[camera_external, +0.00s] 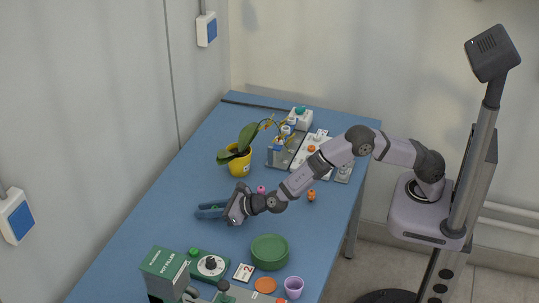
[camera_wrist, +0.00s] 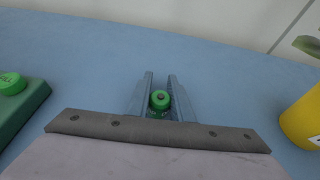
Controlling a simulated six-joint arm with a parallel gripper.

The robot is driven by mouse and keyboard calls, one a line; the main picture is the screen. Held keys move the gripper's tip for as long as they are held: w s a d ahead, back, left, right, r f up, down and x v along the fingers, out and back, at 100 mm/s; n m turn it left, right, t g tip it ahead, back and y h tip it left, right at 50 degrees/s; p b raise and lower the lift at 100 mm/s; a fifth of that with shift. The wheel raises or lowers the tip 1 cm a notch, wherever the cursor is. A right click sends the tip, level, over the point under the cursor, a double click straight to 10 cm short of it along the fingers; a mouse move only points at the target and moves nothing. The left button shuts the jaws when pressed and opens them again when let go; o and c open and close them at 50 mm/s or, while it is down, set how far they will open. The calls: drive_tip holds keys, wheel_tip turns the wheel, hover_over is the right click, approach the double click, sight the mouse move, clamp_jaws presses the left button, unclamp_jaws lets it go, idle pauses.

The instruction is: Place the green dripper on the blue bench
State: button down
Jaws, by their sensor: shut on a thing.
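The green dripper (camera_wrist: 159,100) is a small round green piece with a dark centre, seen between my fingers in the wrist view. My gripper (camera_wrist: 160,78) is shut on it. In the external view my gripper (camera_external: 206,211) is low over the left-middle part of the blue bench (camera_external: 185,190), and the dripper is not distinguishable there. The bench surface also fills much of the wrist view (camera_wrist: 90,50). I cannot tell whether the dripper touches the bench.
A yellow pot (camera_external: 240,165) with a plant stands behind my gripper. A green bowl (camera_external: 270,252), a purple cup (camera_external: 293,287) and a green pot filler (camera_external: 165,268) are at the front. A tray (camera_external: 281,157) with bottles is farther back. Bare bench surrounds my gripper.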

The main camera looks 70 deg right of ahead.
drive_tip(key=shift+f, duration=0.2)
drive_tip(key=c, duration=1.6)
unclamp_jaws()
drive_tip(key=shift+r, duration=0.15)
drive_tip(key=shift+r, duration=0.2)
drive_tip(key=shift+s, duration=0.3)
drive_tip(key=b+v, duration=0.2)
drive_tip(key=v, duration=0.9)
drive_tip(key=shift+s+b, duration=0.2)
drive_tip(key=shift+b, duration=0.2)
